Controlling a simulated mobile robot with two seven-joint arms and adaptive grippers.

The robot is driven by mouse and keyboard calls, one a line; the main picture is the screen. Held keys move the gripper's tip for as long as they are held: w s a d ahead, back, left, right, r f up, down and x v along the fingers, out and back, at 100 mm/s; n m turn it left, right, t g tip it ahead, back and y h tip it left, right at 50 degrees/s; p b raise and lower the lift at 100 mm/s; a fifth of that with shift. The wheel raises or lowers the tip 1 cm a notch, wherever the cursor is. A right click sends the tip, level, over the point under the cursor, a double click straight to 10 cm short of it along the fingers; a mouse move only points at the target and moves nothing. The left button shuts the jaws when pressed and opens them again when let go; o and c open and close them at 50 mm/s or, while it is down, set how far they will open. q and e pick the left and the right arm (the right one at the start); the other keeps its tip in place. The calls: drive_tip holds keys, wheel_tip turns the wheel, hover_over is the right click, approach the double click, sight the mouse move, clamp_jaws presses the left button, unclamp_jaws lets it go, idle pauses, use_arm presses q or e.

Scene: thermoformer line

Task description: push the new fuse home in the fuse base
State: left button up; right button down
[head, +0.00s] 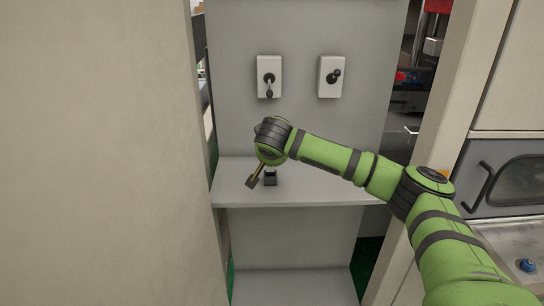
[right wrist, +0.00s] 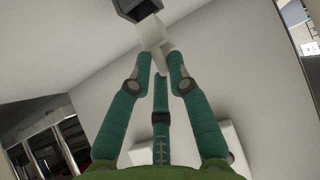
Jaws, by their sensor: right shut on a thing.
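My right gripper (right wrist: 158,62) has its green fingers closed around a pale, whitish piece (right wrist: 152,34) in the right wrist view. I cannot tell for certain that this piece is the new fuse. A dark grey block (right wrist: 135,8) sits just beyond it at the top edge; whether the two touch or are joined is unclear. My left gripper is out of view.
Two white boxes with black knobs, left (head: 269,77) and right (head: 331,76), are on the grey panel above the shelf (head: 325,190). The shelf's right half is clear. Beige walls stand close on both sides; a machine (head: 510,175) is at the right.

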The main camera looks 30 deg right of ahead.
drive_tip(key=shift+f+b, duration=1.35)
drive_tip(key=shift+f, duration=0.5)
drive_tip(key=c, duration=1.1)
unclamp_jaws()
drive_tip(key=v, duration=1.2)
drive_tip(key=o, duration=1.1)
